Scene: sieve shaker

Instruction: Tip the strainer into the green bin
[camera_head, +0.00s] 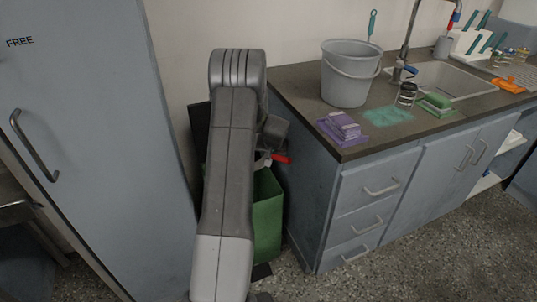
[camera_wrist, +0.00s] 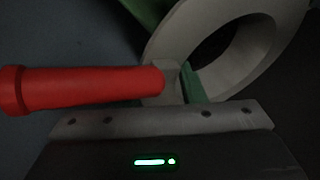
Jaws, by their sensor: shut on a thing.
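The strainer shows in the wrist view as a red handle (camera_wrist: 85,88) joined to a wide grey ring (camera_wrist: 250,72). The inside of the ring is dark, and I cannot tell whether it holds anything. My gripper (camera_wrist: 160,112) is shut on the strainer close to where handle and ring meet. In the head view the red handle (camera_head: 282,158) sticks out to the right of my arm, above the open top of the green bin (camera_head: 268,218). My arm hides most of the strainer and the bin's left part. Green bin surface also shows behind the ring in the wrist view (camera_wrist: 148,10).
The bin stands on the floor between a tall blue-grey cabinet (camera_head: 85,130) and a drawer unit (camera_head: 335,215). The counter holds a grey bucket (camera_head: 346,80), purple cloths (camera_head: 342,128) and a green sponge (camera_head: 437,103). The floor in front is clear.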

